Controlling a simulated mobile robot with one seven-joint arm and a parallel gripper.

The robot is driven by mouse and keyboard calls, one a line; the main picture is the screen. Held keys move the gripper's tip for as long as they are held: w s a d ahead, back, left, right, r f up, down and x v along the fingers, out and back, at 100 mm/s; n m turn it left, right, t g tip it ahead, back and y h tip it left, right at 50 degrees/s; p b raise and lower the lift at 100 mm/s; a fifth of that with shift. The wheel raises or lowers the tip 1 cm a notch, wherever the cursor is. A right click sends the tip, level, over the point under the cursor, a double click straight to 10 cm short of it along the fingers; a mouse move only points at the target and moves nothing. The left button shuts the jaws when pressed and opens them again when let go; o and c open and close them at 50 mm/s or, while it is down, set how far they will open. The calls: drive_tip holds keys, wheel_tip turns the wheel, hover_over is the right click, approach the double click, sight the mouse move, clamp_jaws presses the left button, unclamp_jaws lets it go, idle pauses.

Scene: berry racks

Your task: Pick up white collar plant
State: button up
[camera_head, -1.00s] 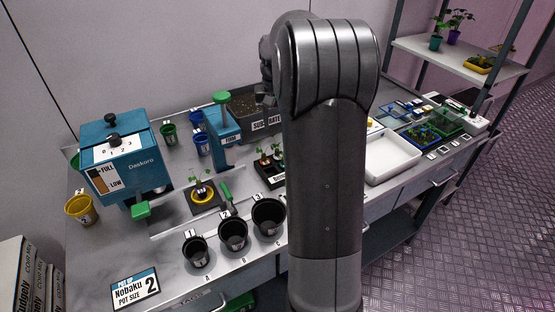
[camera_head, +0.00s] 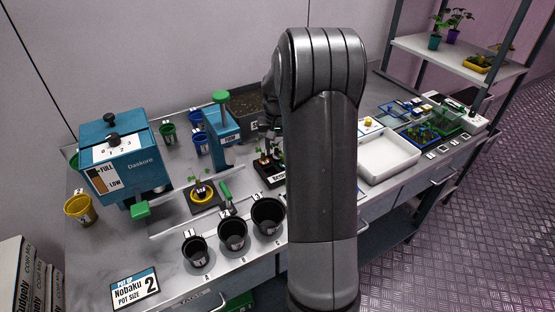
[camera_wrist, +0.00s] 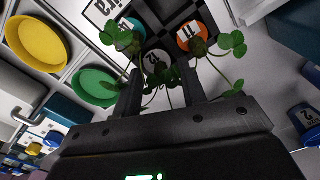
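In the wrist view the white collar plant (camera_wrist: 157,66) sits in the dark tray (camera_wrist: 170,14), between and just beyond my two fingertips. Its collar looks pale with a dark number; thin green stems rise near the fingers. My gripper (camera_wrist: 162,82) is open, with a finger on each side of that plant. I cannot tell whether either finger touches it. An orange collar plant (camera_wrist: 191,38) is to the right and a teal collar plant (camera_wrist: 126,40) to the left. In the head view the tray (camera_head: 270,180) is partly hidden by my arm.
A substrate bin (camera_head: 246,103) stands behind the tray, and a blue device (camera_head: 222,125) to its left. Black pots (camera_head: 233,233) stand in front. A white tray (camera_head: 389,157) is to the right. Leaves of neighbouring plants crowd my fingers.

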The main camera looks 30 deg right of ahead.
clamp_jaws()
drive_tip(key=shift+r, duration=0.1)
idle(0.6)
drive_tip(key=shift+r, duration=0.55)
drive_tip(key=r, duration=0.3)
drive_tip(key=shift+s+d+r, duration=0.25)
drive_tip(key=shift+s+d, duration=0.05)
drive_tip(key=shift+s, duration=0.05)
drive_tip(key=s+d+r, duration=0.6)
drive_tip(key=s, duration=0.2)
wheel_tip(320, 180, up, 2)
drive_tip(key=n, duration=0.3)
hover_over(279, 155)
drive_tip(key=s+a, duration=0.4)
drive_tip(key=a, duration=0.1)
drive_tip(key=shift+w+a+f, duration=0.1)
drive_tip(key=shift+a+f, duration=0.05)
drive_tip(key=shift+f, duration=2.95)
drive_tip(key=shift+a+f, duration=0.1)
drive_tip(key=shift+f, duration=3)
